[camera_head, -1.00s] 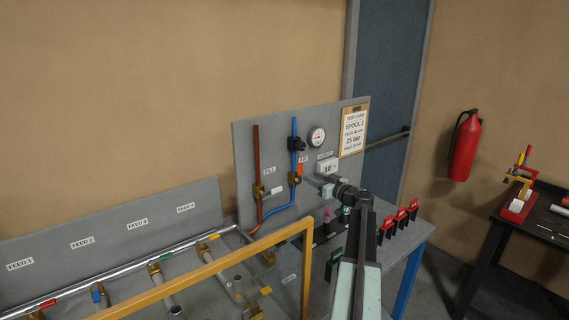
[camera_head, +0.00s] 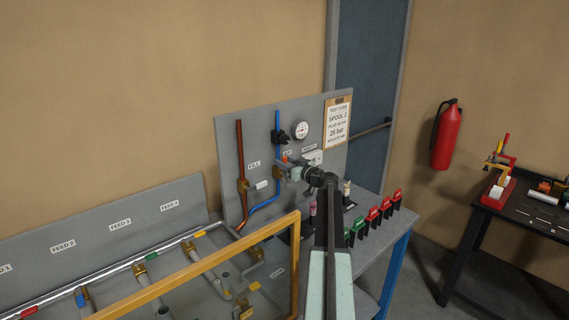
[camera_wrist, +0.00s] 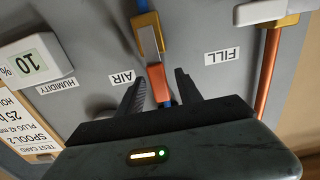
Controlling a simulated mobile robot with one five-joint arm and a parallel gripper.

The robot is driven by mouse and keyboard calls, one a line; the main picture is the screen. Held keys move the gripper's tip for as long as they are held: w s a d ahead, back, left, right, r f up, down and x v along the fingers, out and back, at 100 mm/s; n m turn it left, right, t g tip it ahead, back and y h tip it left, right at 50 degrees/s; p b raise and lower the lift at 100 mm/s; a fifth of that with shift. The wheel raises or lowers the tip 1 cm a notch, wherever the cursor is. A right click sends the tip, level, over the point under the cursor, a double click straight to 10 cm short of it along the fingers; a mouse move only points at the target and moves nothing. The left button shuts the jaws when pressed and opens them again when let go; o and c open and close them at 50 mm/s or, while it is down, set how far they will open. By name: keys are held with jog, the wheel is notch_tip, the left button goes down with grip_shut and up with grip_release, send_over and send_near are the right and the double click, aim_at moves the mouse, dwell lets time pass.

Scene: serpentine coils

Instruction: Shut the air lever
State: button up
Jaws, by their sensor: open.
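The air lever has a grey metal stem and an orange grip (camera_wrist: 158,84). It comes off a brass valve (camera_wrist: 147,32) on the blue pipe and lies roughly in line with that pipe, beside the AIR label (camera_wrist: 122,78). My gripper (camera_wrist: 160,92) is open, with one finger on each side of the orange grip and a gap on both sides. In the head view my gripper (camera_head: 286,169) is close to the panel.
The grey panel (camera_head: 227,130) also carries a brown pipe with the FILL valve (camera_head: 243,186), a round gauge (camera_head: 301,130) and a humidity display (camera_wrist: 30,62). Red and green clips (camera_head: 372,214) stand on the bench at right. A yellow frame bar (camera_head: 200,266) crosses the front.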

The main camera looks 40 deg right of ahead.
jog(key=shift+c, duration=0.3)
grip_shut()
jog(key=shift+a, duration=0.1)
dwell(1.0)
